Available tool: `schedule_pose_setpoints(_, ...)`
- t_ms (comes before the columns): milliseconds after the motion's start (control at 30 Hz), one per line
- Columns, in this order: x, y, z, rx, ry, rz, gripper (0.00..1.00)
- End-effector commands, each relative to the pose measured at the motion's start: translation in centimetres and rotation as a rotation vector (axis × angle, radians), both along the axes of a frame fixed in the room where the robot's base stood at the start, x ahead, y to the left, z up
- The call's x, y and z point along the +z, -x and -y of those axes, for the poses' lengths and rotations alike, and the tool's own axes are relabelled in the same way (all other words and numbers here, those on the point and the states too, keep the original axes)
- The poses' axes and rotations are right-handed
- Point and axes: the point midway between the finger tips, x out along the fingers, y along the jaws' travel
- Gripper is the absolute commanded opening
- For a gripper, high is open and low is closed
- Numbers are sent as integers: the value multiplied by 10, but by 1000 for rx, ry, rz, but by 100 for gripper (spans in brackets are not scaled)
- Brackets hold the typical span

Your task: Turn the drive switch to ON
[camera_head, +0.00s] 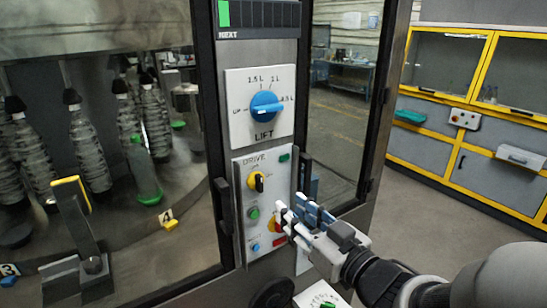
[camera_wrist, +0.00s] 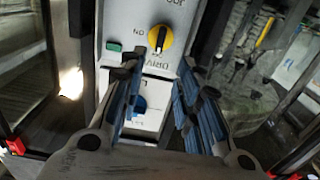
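The drive switch (camera_head: 257,181) is a yellow disc with a black handle, below the word DRIVE on the machine's front panel. It also shows in the wrist view (camera_wrist: 159,39), where the panel appears upside down. The black handle stands roughly upright in the head view; its exact setting is too small to tell. My gripper (camera_head: 291,213) is in front of the panel, below and right of the switch. In the wrist view my gripper (camera_wrist: 157,82) has its two fingers apart with nothing between them, and the switch shows beyond their tips.
The blue LIFT dial (camera_head: 266,106) is above the drive switch. A green indicator (camera_head: 284,157) is right of the DRIVE label. A green button (camera_head: 253,213) and a small blue button (camera_head: 255,247) are below the switch. A glass-walled chamber with bottles is left of the panel.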

Motion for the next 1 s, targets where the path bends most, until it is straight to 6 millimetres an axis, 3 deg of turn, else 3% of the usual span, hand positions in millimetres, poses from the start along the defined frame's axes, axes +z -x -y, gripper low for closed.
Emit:
schedule_pose_setpoints(500, -2, -83, -57, 1, 2, 0, 31)
schedule_pose_setpoints(700, -1, -96, -66, -1, 2, 0, 31)
schedule_pose_setpoints(1000, -1, -98, -66, -2, 2, 0, 31)
